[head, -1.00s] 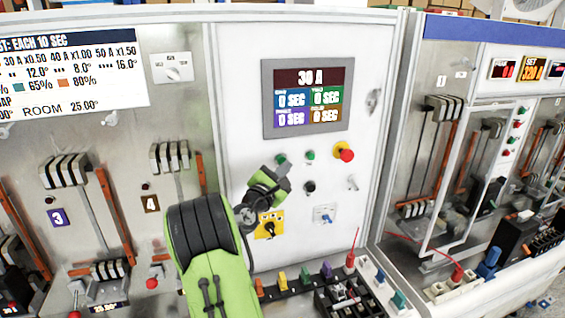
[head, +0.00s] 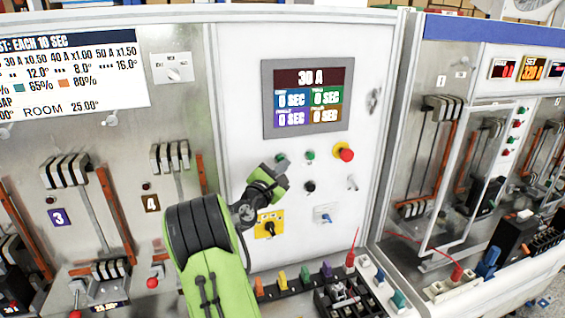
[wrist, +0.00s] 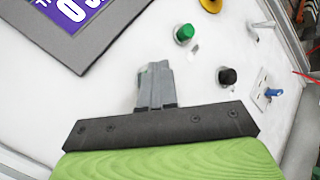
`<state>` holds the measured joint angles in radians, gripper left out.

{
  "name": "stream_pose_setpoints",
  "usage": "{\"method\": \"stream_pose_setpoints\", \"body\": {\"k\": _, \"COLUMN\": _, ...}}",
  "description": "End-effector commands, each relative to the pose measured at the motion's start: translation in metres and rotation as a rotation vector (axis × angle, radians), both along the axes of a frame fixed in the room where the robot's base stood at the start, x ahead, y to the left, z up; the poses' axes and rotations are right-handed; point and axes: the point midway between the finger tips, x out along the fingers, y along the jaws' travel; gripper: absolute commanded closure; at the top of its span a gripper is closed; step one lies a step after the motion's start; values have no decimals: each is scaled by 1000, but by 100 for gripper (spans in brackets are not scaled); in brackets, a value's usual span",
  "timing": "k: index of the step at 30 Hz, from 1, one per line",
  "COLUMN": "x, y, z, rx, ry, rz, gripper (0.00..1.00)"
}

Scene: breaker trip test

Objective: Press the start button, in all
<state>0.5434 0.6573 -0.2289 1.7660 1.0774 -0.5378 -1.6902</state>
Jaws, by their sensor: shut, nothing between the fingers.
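Two green buttons sit side by side on the white control panel below the display. The right one (head: 310,155) is in plain view, and it also shows in the wrist view (wrist: 184,34). The left one (head: 281,157) is partly hidden by my gripper. I cannot read which is labelled start. My gripper (wrist: 154,68) is shut and empty. Its fingertips point at the panel around the left green button, where a small greenish patch shows beside them. I cannot tell whether they touch it.
The display (head: 308,97) reads 30 A with several fields at 0 SEC. A red knob on a yellow base (head: 346,153), a black knob (head: 310,187) and a yellow-plated switch (head: 269,225) are nearby. Coloured plugs and terminals line the ledge below.

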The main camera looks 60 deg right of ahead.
Motion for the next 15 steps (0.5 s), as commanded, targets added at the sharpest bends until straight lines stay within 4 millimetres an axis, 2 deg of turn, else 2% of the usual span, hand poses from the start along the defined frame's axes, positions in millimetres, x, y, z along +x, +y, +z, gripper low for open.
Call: {"method": "stream_pose_setpoints", "body": {"k": 15, "x": 4, "y": -4, "z": 1, "rx": -1, "ry": 0, "rz": 0, "gripper": 100}}
